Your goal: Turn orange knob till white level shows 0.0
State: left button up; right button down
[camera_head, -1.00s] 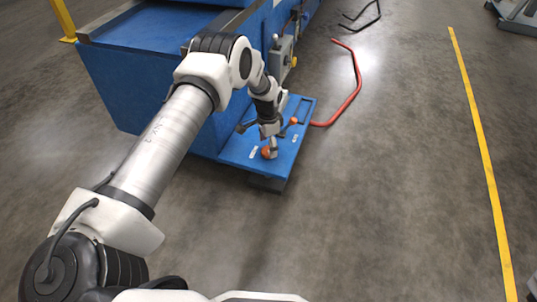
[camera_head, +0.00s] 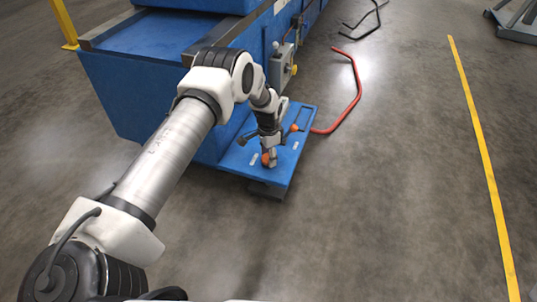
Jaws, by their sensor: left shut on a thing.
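An orange knob (camera_head: 265,160) sits near the front of the low blue plate (camera_head: 301,120). My left gripper (camera_head: 270,160) is above it, pointing down, shut on the orange knob and covering part of it. A second orange knob (camera_head: 295,127) stands farther back on the plate. Two small white labels lie on the plate, one left of the gripper (camera_head: 254,159) and one to its right (camera_head: 295,145). I cannot tell which one is the white level, and no reading is legible. My right gripper is not in view.
A large blue machine (camera_head: 135,90) stands behind and left of the plate. A grey box with a yellow knob (camera_head: 294,70) is on its side. A red bent bar (camera_head: 357,85) and black bars lie on the floor.

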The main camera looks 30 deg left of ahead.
pick_arm(q)
jog(key=shift+r+n+p, duration=0.1)
jog(key=shift+n+p, duration=0.6)
jog(key=shift+n, duration=0.2)
jog(key=n+p, duration=0.1)
jog(key=n, duration=0.1)
jog(key=shift+n+p, duration=0.3)
jog(key=n+p, duration=0.2)
jog(key=n, duration=0.7)
jog(key=shift+p, duration=0.35)
jog(key=n, duration=0.3)
jog(key=shift+d+n+p, duration=0.1)
jog(key=shift+n+p, duration=0.2)
jog(key=n, duration=0.6)
jog(key=shift+p, duration=0.3)
jog(key=shift+n, duration=0.3)
